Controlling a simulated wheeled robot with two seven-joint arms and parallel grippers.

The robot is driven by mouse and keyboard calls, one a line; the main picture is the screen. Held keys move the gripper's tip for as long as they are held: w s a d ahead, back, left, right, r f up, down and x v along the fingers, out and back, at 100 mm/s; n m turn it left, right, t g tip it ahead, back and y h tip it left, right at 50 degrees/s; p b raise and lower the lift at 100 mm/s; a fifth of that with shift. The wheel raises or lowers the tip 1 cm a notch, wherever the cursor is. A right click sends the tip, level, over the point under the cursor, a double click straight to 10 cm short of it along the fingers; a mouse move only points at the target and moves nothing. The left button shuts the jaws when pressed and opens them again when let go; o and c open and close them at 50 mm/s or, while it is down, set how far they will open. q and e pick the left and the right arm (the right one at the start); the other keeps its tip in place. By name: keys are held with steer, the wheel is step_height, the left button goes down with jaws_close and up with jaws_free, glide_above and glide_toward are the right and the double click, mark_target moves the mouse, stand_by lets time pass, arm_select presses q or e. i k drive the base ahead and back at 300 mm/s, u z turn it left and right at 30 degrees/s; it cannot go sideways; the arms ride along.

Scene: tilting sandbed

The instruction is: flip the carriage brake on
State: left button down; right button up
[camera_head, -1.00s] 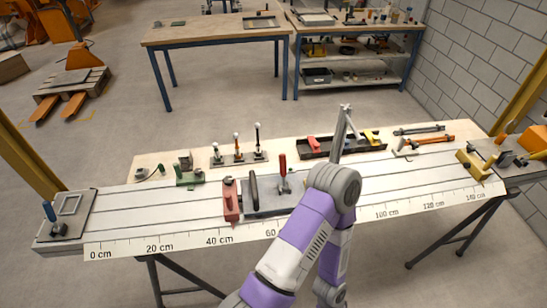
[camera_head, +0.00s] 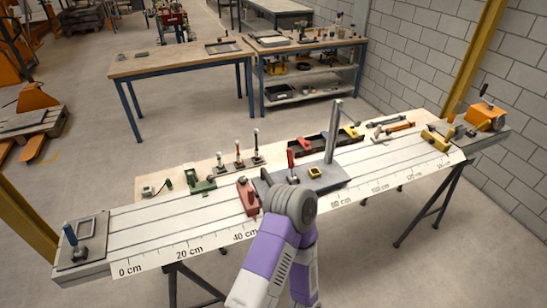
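A grey carriage plate (camera_head: 330,181) sits on the pale slotted bed above the centimetre scale. An upright red-handled lever (camera_head: 291,157) stands on its left part, and a tall grey post (camera_head: 333,130) rises right of it. A small yellow square piece (camera_head: 315,172) lies on the plate. A red block (camera_head: 247,197) is beside the carriage's left end. I cannot tell which part is the brake or its state. One purple and grey arm of mine covers the carriage's near left part. Neither gripper shows.
Behind the bed, a board (camera_head: 180,179) carries several upright levers, a green fixture (camera_head: 201,183) and a dark tray (camera_head: 311,147). A yellow block (camera_head: 437,137) and an orange device (camera_head: 486,114) are at the right end. A blue-handled part (camera_head: 71,235) is at the left end.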

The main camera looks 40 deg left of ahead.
mark_target(291, 161)
steer(key=u, duration=0.95)
